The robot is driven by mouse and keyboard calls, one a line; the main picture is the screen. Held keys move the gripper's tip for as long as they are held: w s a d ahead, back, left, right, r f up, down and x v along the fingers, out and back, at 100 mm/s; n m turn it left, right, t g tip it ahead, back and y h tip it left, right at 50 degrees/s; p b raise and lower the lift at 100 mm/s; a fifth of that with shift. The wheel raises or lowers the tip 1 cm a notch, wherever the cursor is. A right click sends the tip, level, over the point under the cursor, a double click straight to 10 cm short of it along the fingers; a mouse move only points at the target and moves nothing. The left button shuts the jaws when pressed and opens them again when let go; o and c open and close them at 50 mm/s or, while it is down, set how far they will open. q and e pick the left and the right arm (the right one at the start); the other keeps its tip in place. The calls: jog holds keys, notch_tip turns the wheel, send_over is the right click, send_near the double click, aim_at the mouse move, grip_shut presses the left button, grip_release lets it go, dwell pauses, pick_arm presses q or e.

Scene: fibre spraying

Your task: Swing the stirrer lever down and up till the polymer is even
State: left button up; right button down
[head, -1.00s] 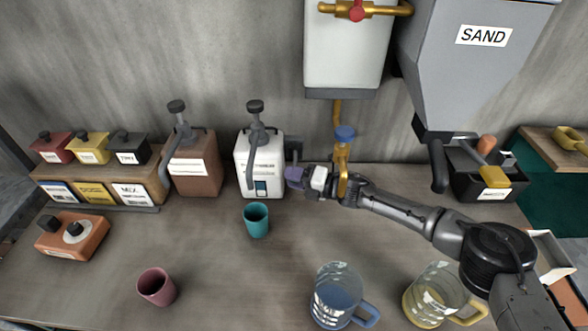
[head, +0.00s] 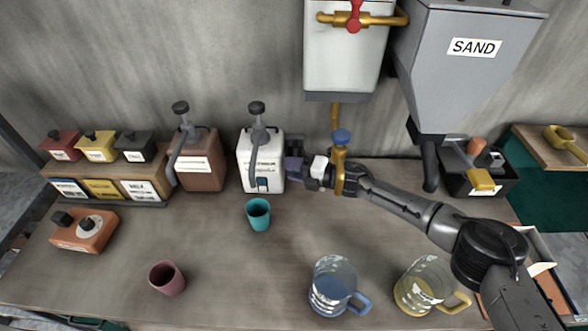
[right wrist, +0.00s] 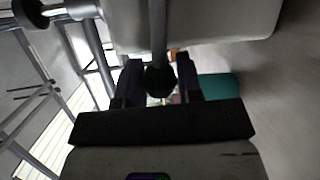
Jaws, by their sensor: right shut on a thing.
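The white polymer container (head: 262,160) with a dark pump top stands at the back of the bench, left of my right gripper (head: 295,170). My right gripper is at its right side, with purple fingers. In the right wrist view, the fingers (right wrist: 160,85) are shut around the dark round knob of the stirrer lever (right wrist: 159,78). Its grey rod runs up in front of the container's pale body (right wrist: 205,25). In the head view the fingers mostly hide the lever. The polymer inside is hidden, apart from a small dark window on the container's front. My left gripper is not in view.
A teal cup (head: 258,214) stands in front of the container; a brown pump container (head: 199,160) stands left of it. A brass tap (head: 341,165) with a blue knob hangs by my right forearm. Two jugs (head: 334,287) (head: 426,287) and a mauve cup (head: 167,278) stand nearer the front.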

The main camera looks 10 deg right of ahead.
jog(key=shift+w+r, duration=0.1)
jog(key=shift+r, duration=0.1)
jog(key=c, duration=1.2)
grip_release()
jog(key=o, duration=0.4)
jog(key=shift+w, duration=0.1)
jog(key=shift+f, duration=0.1)
